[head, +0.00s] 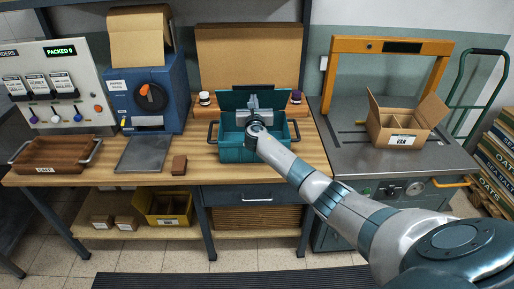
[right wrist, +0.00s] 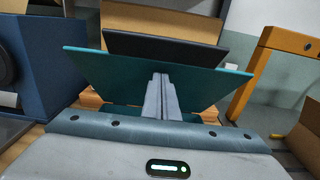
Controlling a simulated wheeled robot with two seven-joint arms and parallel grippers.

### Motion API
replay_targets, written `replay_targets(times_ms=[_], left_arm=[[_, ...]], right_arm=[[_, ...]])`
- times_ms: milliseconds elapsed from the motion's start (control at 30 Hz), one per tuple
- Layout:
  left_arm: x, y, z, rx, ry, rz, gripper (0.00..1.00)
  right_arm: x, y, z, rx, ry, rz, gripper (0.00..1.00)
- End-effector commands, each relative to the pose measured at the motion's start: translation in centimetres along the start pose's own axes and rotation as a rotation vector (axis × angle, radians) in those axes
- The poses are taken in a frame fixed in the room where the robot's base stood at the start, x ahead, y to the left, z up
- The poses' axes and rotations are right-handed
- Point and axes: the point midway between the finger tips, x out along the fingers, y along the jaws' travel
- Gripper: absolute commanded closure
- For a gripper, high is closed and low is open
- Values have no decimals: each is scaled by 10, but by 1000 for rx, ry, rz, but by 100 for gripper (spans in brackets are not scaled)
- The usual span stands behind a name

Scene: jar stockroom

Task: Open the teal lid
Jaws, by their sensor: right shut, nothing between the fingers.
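The teal lid (head: 232,99) stands raised at the back of a teal box (head: 231,150) on the wooden bench. In the right wrist view the lid (right wrist: 108,76) is a broad teal panel. My right gripper (head: 252,103) is over the box, in front of the lid, with its fingers shut and empty. In the right wrist view the fingers (right wrist: 160,82) overlap the lid's face; I cannot tell whether they touch it. My right forearm and hand hide part of the box's front and inside. My left gripper is not in view.
Small jars (head: 204,98) stand behind the box. A brown block (head: 179,165) and a grey plate (head: 143,153) lie to its left, near the blue dispenser (head: 150,100). A wooden tray (head: 62,155) is farther left. An open carton (head: 402,138) sits on the right-hand metal counter.

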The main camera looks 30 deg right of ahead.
Motion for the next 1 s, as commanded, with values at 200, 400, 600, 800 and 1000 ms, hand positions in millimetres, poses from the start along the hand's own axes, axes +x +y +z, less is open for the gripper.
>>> replay_targets(times_ms=[200, 400, 600, 800, 1000], left_arm=[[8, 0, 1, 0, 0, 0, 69], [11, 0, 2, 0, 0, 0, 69], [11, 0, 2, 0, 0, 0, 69], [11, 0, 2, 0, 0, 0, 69], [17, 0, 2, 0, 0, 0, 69]], right_arm=[[13, 0, 2, -1, 0, -1, 100], [21, 0, 5, -1, 0, 0, 100], [22, 0, 6, -1, 0, 0, 100], [23, 0, 6, -1, 0, 0, 100], [28, 0, 5, 0, 0, -1, 100]])
